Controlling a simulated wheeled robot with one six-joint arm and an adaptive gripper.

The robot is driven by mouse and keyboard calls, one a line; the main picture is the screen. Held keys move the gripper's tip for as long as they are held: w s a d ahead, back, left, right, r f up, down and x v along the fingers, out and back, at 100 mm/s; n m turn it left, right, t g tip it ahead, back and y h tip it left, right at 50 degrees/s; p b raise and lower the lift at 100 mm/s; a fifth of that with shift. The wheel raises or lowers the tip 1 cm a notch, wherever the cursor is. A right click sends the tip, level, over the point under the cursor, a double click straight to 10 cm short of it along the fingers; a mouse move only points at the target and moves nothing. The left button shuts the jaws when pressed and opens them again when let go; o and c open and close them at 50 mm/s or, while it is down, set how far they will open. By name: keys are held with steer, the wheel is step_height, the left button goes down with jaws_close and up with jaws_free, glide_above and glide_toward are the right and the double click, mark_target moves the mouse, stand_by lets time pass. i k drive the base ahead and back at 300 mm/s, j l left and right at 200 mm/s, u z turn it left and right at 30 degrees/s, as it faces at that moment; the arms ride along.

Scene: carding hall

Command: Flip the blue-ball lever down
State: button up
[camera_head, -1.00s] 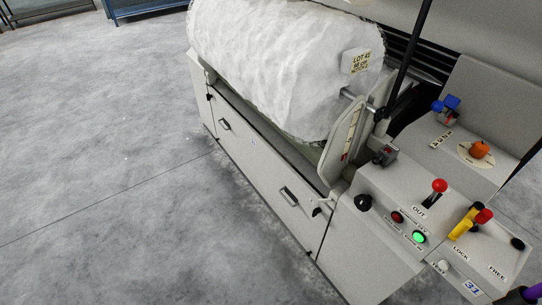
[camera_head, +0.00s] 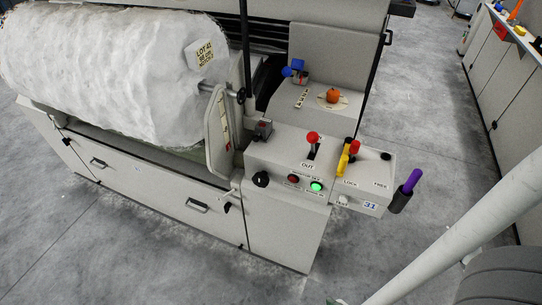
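I see no lever that clearly ends in a blue ball. A small blue-topped fitting (camera_head: 294,69) stands on the raised rear part of the machine's control box; its exact shape is too small to tell. A red-ball lever (camera_head: 312,138) rises from a slot on the lower panel (camera_head: 272,146), above the label OUT. To its right is a yellow lever (camera_head: 343,163) with a red handle (camera_head: 354,147) beside it, near the labels LOCK and FREE. My gripper is not in view.
A large white fibre roll (camera_head: 110,75) lies left of the panel. An orange knob (camera_head: 332,95), a lit green button (camera_head: 316,186) and a dark red button (camera_head: 293,179) sit on the box. A purple-handled item (camera_head: 411,181) projects at its right. Grey floor is free in front.

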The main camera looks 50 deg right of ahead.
mark_target(287, 71)
steer(key=z, duration=1.05)
